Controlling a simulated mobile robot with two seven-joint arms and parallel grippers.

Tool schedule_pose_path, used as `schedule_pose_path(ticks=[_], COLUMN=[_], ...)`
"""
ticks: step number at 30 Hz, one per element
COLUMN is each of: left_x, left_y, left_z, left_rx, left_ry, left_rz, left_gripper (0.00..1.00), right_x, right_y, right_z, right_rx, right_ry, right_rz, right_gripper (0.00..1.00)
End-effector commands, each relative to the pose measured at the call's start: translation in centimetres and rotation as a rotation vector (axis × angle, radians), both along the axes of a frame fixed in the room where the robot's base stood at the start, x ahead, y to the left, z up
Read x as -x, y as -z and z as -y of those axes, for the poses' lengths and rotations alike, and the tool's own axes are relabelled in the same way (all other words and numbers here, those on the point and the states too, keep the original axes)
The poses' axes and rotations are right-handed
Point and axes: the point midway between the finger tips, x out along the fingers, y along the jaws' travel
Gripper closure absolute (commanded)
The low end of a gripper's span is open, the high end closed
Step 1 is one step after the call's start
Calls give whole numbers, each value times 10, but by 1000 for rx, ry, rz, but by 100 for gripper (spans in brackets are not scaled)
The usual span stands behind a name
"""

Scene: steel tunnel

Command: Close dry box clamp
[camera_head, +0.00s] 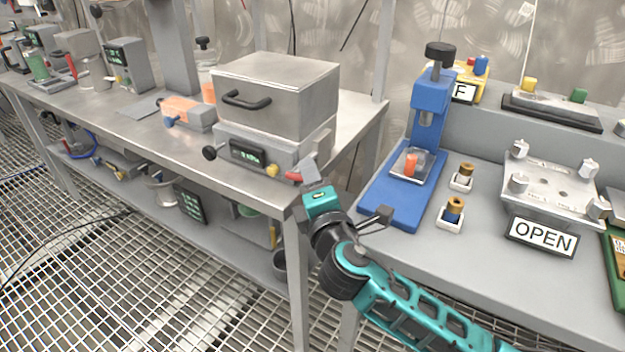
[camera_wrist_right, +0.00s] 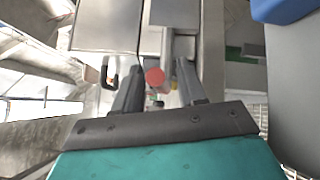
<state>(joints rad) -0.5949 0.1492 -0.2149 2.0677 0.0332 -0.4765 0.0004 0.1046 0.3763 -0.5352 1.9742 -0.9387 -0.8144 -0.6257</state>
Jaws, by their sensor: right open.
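The dry box (camera_head: 275,95) is a steel box with a black handle on its front, standing on a base with a small display at the end of the left bench. A red-tipped clamp lever (camera_head: 294,177) sticks out at the base's right front corner. My right gripper (camera_head: 309,172) is close beside this lever and partly covers the clamp. In the right wrist view, the lever's round red end (camera_wrist_right: 155,77) shows between the two open fingers (camera_wrist_right: 160,92). I cannot tell whether either finger touches it. My left gripper is not in view.
A blue press (camera_head: 405,160) stands on the right bench (camera_head: 410,248), near my right arm. A steel plate with an OPEN sign (camera_head: 541,237) lies further right. An orange-topped block (camera_head: 188,112) sits left of the dry box. A gap separates the benches.

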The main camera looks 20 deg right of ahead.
Motion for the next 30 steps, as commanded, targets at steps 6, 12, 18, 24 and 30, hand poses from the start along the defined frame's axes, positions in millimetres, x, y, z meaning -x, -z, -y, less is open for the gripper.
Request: schedule_pose_path(ticks=[6,12,18,24,30], left_x=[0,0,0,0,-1], left_y=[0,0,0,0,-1], left_z=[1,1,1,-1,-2], left_rx=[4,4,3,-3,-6], left_ry=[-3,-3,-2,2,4], left_rz=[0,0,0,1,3], left_gripper=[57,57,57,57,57], right_x=[0,0,0,0,1], right_y=[0,0,0,0,0], right_z=[0,0,0,0,0], right_rx=[-1,-1,-1,0,0], right_ry=[0,0,0,0,0], right_rz=[0,0,0,-1,-1], right_gripper=[65,84,100,100,100])
